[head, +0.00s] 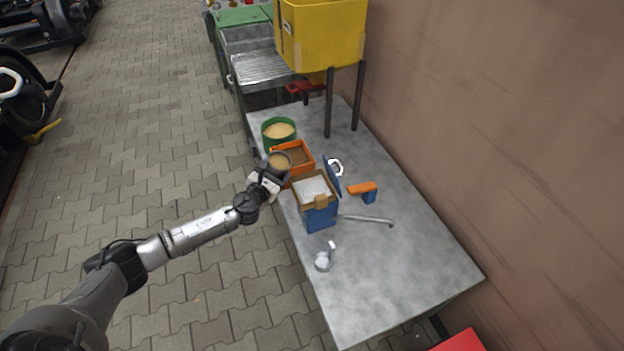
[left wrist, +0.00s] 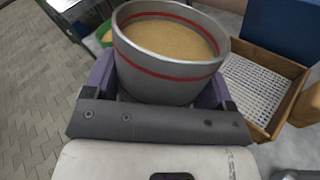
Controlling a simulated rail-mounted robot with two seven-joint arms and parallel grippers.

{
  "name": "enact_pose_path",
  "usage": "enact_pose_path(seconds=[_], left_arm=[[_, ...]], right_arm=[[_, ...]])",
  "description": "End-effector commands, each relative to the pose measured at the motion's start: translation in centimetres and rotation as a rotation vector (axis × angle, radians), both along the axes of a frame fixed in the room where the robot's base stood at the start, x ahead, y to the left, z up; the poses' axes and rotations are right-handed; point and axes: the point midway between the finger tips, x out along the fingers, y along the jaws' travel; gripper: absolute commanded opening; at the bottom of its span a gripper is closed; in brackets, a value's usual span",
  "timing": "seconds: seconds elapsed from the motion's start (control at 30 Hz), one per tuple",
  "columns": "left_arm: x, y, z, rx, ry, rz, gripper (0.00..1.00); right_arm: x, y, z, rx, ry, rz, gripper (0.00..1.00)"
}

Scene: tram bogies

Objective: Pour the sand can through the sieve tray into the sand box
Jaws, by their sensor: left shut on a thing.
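My left gripper (head: 270,178) is shut on the sand can (head: 281,161). The can is a grey round vessel with red bands in the left wrist view (left wrist: 170,75), nearly full of tan sand and roughly upright. My left gripper's purple fingers (left wrist: 165,92) press both its sides. The sieve tray, a brown frame with white mesh (head: 313,188), sits on top of a blue box (head: 320,218), apparently the sand box, to the right and nearer than the can. The tray's mesh also shows in the left wrist view (left wrist: 252,88), empty and beside the can. The box's inside is hidden.
An orange bin (head: 305,156) with brown contents lies just beyond the can. Behind it stands a green tub (head: 279,131) of sand. A blue panel (head: 331,176) stands up beside the sieve. An orange-blue tool (head: 362,190) and a metal bar (head: 368,220) lie right.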

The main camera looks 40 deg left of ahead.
Motion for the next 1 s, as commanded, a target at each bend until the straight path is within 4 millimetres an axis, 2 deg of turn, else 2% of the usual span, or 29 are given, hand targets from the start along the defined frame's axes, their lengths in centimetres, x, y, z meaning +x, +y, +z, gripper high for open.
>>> enact_pose_path(seconds=[1.0], left_arm=[[0.28, -0.39, 0.22, 0.053, 0.030, 0.000, 0.52]], right_arm=[[0.01, 0.24, 0.95, 0.008, 0.000, -0.006, 0.43]])
